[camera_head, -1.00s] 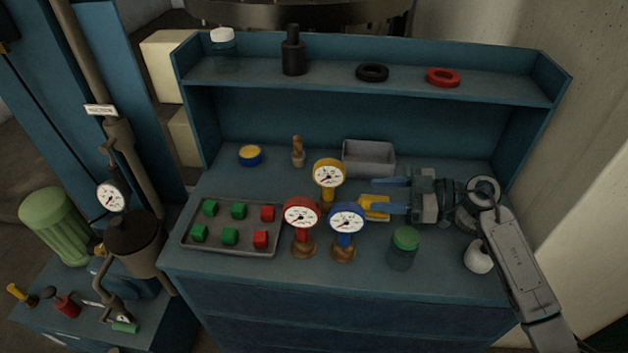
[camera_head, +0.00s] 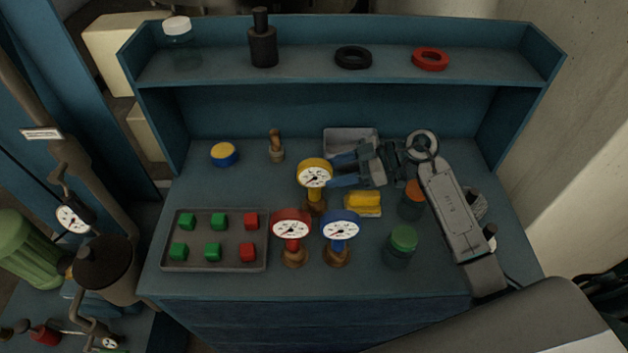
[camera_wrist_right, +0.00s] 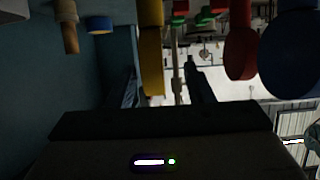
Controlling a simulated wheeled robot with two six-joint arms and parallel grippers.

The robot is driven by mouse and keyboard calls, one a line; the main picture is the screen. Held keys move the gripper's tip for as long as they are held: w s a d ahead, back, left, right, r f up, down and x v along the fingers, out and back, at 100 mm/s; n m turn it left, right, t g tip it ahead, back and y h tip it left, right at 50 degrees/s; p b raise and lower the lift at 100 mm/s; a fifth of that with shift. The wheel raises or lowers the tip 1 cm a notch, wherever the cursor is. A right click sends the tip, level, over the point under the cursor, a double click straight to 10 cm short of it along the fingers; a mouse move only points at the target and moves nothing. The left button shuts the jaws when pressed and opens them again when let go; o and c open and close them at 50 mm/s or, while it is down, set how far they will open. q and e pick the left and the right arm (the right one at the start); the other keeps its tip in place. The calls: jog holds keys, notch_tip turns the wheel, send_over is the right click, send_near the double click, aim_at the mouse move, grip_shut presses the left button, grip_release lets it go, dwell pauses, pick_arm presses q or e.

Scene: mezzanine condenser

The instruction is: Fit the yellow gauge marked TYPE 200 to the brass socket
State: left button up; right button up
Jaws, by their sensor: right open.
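The yellow gauge (camera_head: 314,173) stands upright on a round brown base on the blue bench, its white dial facing forward. Its marking is too small to read. My right gripper (camera_head: 332,171) is open, its fingers pointing left and their tips close beside the yellow gauge. In the right wrist view a yellow upright part (camera_wrist_right: 151,60) shows between the two fingers; I cannot tell whether either touches it. A small brassy fitting (camera_head: 68,270) shows beside the dark vessel at the left; I cannot tell whether it is the brass socket. My left gripper is not in view.
A red gauge (camera_head: 291,230) and a blue gauge (camera_head: 340,230) stand in front of the yellow one. A tray (camera_head: 215,267) of coloured cubes lies left.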

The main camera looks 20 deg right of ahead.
aim_at(314, 174)
jog(key=p+x, duration=0.1)
jog(key=x, duration=0.1)
jog(key=p+x, duration=0.1)
jog(key=x, duration=0.2)
jog(key=shift+w+r+p, duration=0.2)
jog(key=shift+w+p, duration=0.1)
jog(key=shift+w, duration=0.1)
jog(key=shift+w+a+f, duration=0.1)
jog(key=shift+a+f, duration=0.1)
jog(key=shift+a, duration=0.05)
jog(key=shift+d, duration=0.1)
jog(key=c, duration=0.3)
grip_shut()
